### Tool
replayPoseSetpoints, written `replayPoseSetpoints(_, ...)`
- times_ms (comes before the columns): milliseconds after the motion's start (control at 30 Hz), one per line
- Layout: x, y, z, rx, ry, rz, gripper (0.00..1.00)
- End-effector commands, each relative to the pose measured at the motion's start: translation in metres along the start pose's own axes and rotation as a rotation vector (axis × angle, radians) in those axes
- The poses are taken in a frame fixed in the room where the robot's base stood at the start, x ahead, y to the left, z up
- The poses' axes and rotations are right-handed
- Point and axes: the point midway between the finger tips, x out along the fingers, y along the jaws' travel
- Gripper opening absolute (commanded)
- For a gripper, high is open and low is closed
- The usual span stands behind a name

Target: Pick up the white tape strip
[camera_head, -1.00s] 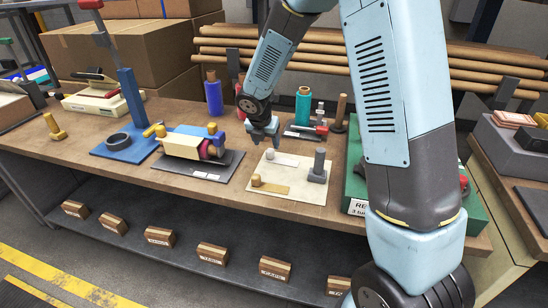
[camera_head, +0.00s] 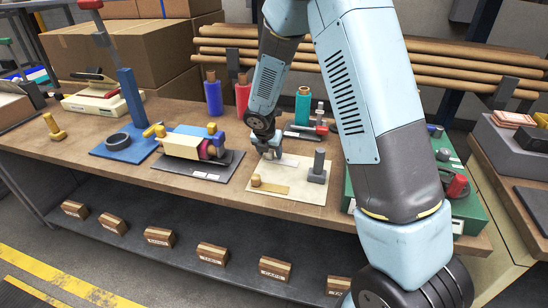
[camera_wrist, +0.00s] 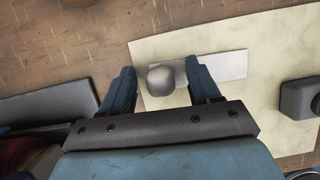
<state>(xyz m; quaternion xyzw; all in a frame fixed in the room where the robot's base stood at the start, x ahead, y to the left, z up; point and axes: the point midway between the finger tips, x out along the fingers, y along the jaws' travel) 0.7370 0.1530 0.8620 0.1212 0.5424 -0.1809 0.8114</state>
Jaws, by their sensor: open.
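The white tape strip (camera_wrist: 226,67) lies flat on the cream board (camera_wrist: 270,32) in the wrist view, with a grey rounded knob (camera_wrist: 160,79) at its left end. In the head view the strip (camera_head: 290,161) shows just right of my fingers. My gripper (camera_wrist: 159,82) is open and its two fingers stand on either side of the knob in the wrist view. Whether they touch it, I cannot tell. In the head view my gripper (camera_head: 268,151) is low over the board's far left part.
A tan strip with a wooden knob (camera_head: 256,180) lies nearer on the board, and a grey post (camera_head: 318,167) stands at its right. A dark plate (camera_head: 190,172) with a colourful device is to the left. Blue, red and teal rolls stand behind.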

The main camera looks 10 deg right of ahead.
Motion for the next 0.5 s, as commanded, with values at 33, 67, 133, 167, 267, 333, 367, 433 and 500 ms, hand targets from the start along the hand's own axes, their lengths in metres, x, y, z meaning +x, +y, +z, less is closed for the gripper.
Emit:
replayPoseSetpoints(33,-0.0001,0.0,-0.0001,0.0,0.0,0.0,0.62)
replayPoseSetpoints(67,-0.0001,0.0,-0.0001,0.0,0.0,0.0,0.59)
replayPoseSetpoints(133,-0.0002,0.0001,-0.0001,0.0,0.0,0.0,0.52)
replayPoseSetpoints(167,-0.0002,0.0001,-0.0002,0.0,0.0,0.0,0.49)
replayPoseSetpoints(267,-0.0002,0.0001,-0.0002,0.0,0.0,0.0,0.4)
replayPoseSetpoints(333,-0.0003,0.0002,-0.0003,0.0,0.0,0.0,0.33)
replayPoseSetpoints(367,-0.0003,0.0002,-0.0003,0.0,0.0,0.0,0.3)
replayPoseSetpoints(433,-0.0003,0.0002,-0.0003,0.0,0.0,0.0,0.23)
replayPoseSetpoints(500,-0.0003,0.0002,-0.0004,-0.001,0.0,0.0,0.17)
